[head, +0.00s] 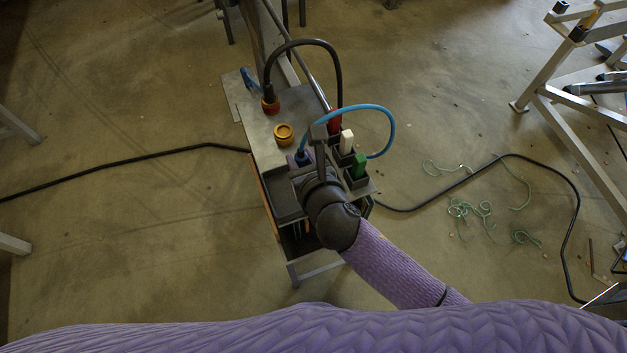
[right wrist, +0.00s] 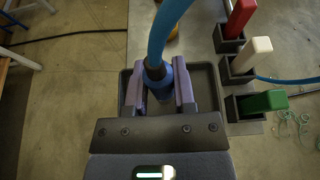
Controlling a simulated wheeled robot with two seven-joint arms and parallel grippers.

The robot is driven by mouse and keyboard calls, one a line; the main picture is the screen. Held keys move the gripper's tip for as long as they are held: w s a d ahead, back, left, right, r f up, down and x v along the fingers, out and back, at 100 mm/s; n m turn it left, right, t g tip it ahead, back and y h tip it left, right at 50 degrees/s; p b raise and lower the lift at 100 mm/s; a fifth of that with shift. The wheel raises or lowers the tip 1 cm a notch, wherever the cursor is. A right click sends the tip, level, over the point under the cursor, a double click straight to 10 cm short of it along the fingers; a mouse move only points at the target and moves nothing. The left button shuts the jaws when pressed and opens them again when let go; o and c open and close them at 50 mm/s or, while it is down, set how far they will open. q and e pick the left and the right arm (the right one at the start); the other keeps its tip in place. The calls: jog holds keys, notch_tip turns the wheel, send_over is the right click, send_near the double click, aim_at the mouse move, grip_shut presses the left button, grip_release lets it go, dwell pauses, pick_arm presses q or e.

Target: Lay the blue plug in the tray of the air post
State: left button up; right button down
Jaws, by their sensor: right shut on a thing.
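My right gripper (head: 304,168) is over the near end of the grey-topped air post (head: 262,145). In the right wrist view my right gripper (right wrist: 158,92) is shut on the blue plug (right wrist: 157,80), its fingers on either side of it. The plug hangs at the end of a light blue hose (right wrist: 166,38) and is partly hidden by the fingers. The dark tray (right wrist: 207,78) shows below and around the fingers. I cannot tell whether the plug touches its floor. My left gripper is not in view.
Red (right wrist: 240,17), white (right wrist: 259,47) and green (right wrist: 264,101) blocks stand in dark holders right of the tray. A brass ring (head: 284,133) and a black hose (head: 341,75) are farther along the post. A black cable (head: 120,160) crosses the floor.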

notch_tip(320, 180, down, 5)
jog(key=b, duration=0.2)
jog(key=shift+b, duration=0.35)
jog(key=shift+r, duration=0.25)
jog(key=shift+f, duration=0.15)
jog(key=shift+c, duration=2.2)
grip_release()
jog(key=p+v, duration=0.4)
jog(key=v, duration=0.7)
jog(key=s+d+f+m+g+h, duration=0.25)
jog(key=s+d+f+m, duration=0.2)
jog(key=f+m, duration=0.45)
jog(key=s+d+f+m+g+h, duration=0.1)
jog(key=s+d+f+m+g, duration=0.3)
jog(key=f+m, duration=0.5)
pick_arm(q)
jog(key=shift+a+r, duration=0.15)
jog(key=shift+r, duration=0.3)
pick_arm(e)
jog(key=s+d+f+m+g, duration=0.3)
jog(key=s+f+m, duration=0.2)
jog(key=s+m, duration=0.4)
jog(key=s+d+f+m+g, duration=0.3)
jog(key=s+f+m, duration=0.2)
jog(key=s+m, duration=0.3)
jog(key=shift+s+d+m+h, duration=0.25)
jog(key=shift+s+m+h, duration=0.2)
jog(key=shift+m, duration=0.55)
